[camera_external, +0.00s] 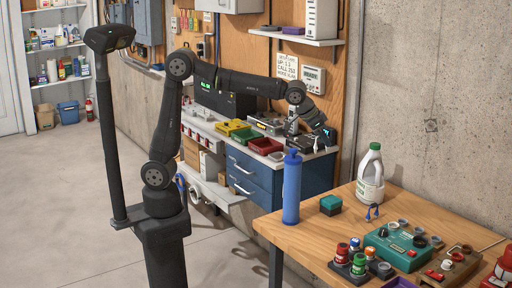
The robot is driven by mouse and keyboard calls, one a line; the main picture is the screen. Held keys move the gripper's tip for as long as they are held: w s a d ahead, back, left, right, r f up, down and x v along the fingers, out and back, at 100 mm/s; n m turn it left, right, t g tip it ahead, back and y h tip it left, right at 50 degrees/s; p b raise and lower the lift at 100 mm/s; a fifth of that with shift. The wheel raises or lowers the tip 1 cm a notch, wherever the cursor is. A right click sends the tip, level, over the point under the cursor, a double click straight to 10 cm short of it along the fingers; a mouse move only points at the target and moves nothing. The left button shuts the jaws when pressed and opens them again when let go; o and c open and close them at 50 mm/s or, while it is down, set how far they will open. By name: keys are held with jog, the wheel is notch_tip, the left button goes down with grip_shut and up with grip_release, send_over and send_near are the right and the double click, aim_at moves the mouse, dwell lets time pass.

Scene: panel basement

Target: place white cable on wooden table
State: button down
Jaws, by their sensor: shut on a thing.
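My gripper (318,141) is at the end of the outstretched arm, above the right end of the grey-topped workbench (322,153). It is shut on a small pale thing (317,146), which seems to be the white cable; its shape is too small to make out. The wooden table (312,238) stands in the right foreground, nearer the camera than my gripper. The held thing is apart from this table.
A tall blue bottle (291,188) stands at the table's left back edge. A teal box (330,204), a white jug (370,175) and a green control box (398,246) also stand there. Clear wood lies left of the coloured knobs (352,258).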

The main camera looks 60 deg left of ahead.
jog(key=s+d+m+h, duration=0.1)
jog(key=s+d, duration=0.4)
jog(key=s, duration=0.4)
jog(key=s+d+m+g, duration=0.1)
jog(key=s+d+m, duration=0.1)
jog(key=s+d, duration=0.55)
jog(key=s+d+m+h, duration=0.1)
jog(key=s+d, duration=0.3)
jog(key=s, duration=0.6)
notch_tip(320, 180, down, 12)
jog(key=w+f, duration=0.2)
jog(key=w, duration=0.2)
jog(key=w+f, duration=0.2)
jog(key=w, duration=0.2)
jog(key=w+f, duration=0.2)
jog(key=w, duration=0.2)
jog(key=shift+a+f, duration=0.25)
jog(key=shift+a, duration=0.1)
jog(key=shift+f, duration=2)
jog(key=c, duration=1.8)
grip_release()
jog(key=shift+f, duration=0.15)
jog(key=o, duration=0.4)
